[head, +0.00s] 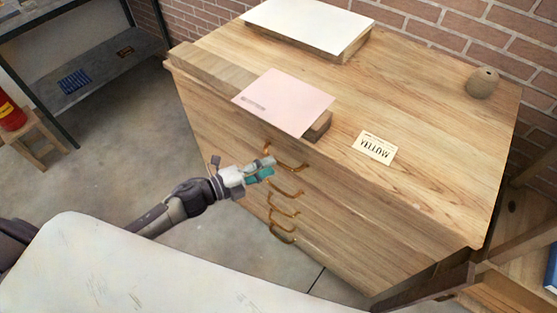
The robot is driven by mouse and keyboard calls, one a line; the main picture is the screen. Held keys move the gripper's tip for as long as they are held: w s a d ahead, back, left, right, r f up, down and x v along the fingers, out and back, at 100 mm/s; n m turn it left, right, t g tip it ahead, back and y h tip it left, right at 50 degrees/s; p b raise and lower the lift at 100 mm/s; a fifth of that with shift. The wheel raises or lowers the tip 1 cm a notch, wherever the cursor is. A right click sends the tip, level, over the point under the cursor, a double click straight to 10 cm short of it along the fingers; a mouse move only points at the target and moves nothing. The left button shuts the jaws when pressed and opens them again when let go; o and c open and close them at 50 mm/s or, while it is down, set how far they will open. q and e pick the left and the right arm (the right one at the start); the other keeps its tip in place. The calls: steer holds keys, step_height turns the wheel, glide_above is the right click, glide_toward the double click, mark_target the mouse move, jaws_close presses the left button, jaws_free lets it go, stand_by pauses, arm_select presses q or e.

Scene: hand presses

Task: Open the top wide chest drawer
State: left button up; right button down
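The wooden chest (345,215) fills the middle and right of the head view. Its front bears a column of curved brass handles. The top handle (293,166) sits just below the chest's top edge, and no drawer stands out from the front. My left gripper (268,168) is in front of the chest, with its fingertips close to the top handle. They overlap the handle's left part in the picture; I cannot tell whether they touch it. The gap between the fingers is too small to read. My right gripper is not in view.
A wooden frame (440,285) stands close at right.

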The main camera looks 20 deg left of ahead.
mark_target(278, 162)
arm_select(q)
steer(key=shift+x, duration=2.05)
jaws_close()
steer(key=shift+a, duration=0.1)
